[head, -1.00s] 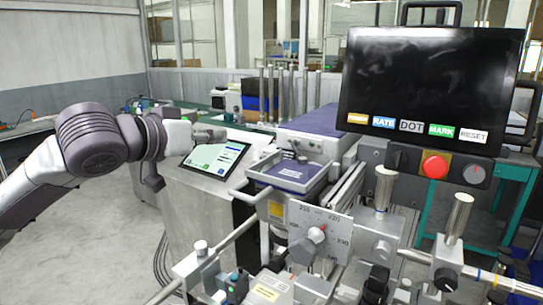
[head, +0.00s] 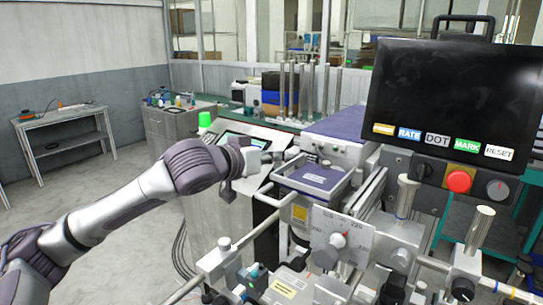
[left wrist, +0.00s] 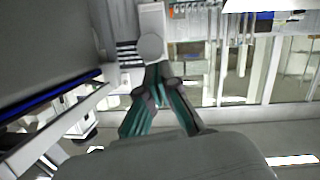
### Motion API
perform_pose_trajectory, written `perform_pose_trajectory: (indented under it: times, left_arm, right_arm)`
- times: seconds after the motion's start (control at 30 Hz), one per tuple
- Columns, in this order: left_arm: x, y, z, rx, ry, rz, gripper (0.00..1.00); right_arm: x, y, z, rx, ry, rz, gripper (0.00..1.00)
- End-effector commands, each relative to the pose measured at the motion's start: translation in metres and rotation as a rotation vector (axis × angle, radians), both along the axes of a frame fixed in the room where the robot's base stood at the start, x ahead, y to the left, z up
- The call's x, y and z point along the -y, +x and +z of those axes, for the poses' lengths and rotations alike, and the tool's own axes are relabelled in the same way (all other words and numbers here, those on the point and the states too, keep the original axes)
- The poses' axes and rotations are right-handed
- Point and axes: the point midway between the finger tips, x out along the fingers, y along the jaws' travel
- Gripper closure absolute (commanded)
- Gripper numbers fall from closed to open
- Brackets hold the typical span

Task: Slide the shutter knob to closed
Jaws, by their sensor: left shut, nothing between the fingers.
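My left gripper (head: 292,155) reaches in from the left, beside the back-left side of the purple-topped tray (head: 313,178) on the machine. In the left wrist view its teal fingers (left wrist: 158,78) are together and empty. A round grey knob (left wrist: 150,46) shows just beyond the fingertips, on a pale strip; it looks like the shutter knob, but I cannot tell whether they touch. In the head view a small knob-like part (head: 325,163) stands at the back of the tray, right of the fingertips. My right gripper is not in view.
A touch screen (head: 240,142) lies partly behind my left arm. A dark monitor (head: 450,100) with labelled buttons stands at right. A numbered dial plate (head: 352,232) and metal posts (head: 478,228) crowd the front. Open floor lies at left.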

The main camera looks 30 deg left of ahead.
Motion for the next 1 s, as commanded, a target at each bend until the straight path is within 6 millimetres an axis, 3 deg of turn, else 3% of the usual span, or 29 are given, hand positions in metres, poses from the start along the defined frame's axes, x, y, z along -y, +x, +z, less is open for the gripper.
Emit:
perform_pose_trajectory:
  times: [0.27, 0.57, 1.0]
  left_arm:
    - [0.000, 0.000, -0.001, 0.000, 0.000, 0.000, 1.00]
    - [0.001, 0.000, -0.043, -0.002, -0.001, -0.002, 1.00]
    - [0.000, 0.001, -0.040, -0.011, 0.000, -0.001, 1.00]
  right_arm:
    - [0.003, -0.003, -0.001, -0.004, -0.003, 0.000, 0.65]
    - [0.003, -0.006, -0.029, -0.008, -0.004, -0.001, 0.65]
    - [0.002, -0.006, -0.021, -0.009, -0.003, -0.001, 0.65]
